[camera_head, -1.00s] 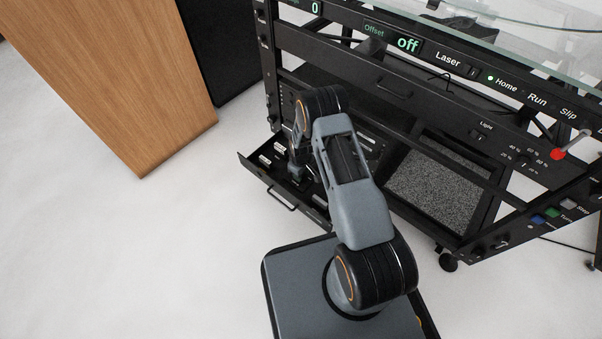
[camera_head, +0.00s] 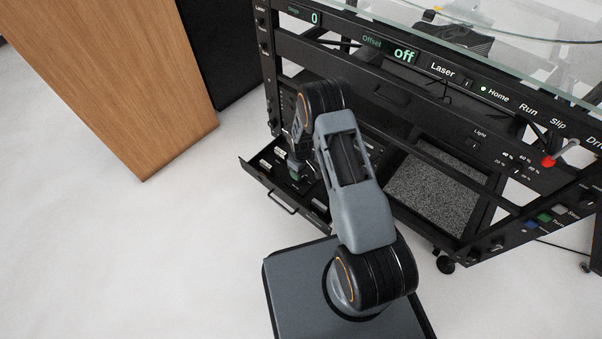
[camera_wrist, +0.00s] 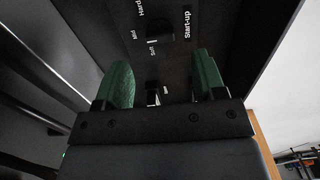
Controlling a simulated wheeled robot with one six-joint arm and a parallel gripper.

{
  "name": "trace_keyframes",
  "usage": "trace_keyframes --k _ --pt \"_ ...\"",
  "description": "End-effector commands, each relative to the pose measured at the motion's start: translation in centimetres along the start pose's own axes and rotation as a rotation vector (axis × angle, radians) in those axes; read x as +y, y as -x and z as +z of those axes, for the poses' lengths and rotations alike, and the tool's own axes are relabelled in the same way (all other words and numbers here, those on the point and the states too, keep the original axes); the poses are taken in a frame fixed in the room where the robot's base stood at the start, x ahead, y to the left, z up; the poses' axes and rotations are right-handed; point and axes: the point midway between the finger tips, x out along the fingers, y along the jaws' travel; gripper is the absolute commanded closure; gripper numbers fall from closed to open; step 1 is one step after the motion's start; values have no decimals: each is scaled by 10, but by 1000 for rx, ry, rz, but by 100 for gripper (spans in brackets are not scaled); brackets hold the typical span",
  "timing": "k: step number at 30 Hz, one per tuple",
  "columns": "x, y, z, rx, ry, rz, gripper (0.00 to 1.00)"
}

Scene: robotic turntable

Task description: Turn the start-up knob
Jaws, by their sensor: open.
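In the wrist view, a "Start-up" label (camera_wrist: 187,25) is on a black panel. The start-up knob (camera_wrist: 158,24) is a dark shape beside this label, ringed by the words Hard, Mid and Soft; it is hard to make out against the panel. My gripper (camera_wrist: 162,80) has green fingertips, spread apart with nothing held. The knob lies beyond the fingertips, toward the top of the picture. In the head view, my gripper (camera_head: 296,168) is low over the pulled-out drawer (camera_head: 283,200) at the left of the black rig, partly covered by my arm.
Smaller dark controls (camera_wrist: 152,90) sit on the panel between the fingers. The rig's bars and upper panel (camera_head: 440,70) stand close behind my arm. A wooden cabinet (camera_head: 110,80) stands left. White floor is free in front of the drawer.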

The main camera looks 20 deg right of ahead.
Motion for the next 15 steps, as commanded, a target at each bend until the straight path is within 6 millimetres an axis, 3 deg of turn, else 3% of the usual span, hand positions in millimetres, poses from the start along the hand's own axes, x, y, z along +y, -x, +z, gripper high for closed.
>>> trace_keyframes --k 1,6,15 --pt "0 16 0 2 0 1 36" --pt "0 48 0 0 0 0 36" --pt "0 78 0 -1 0 -1 36"
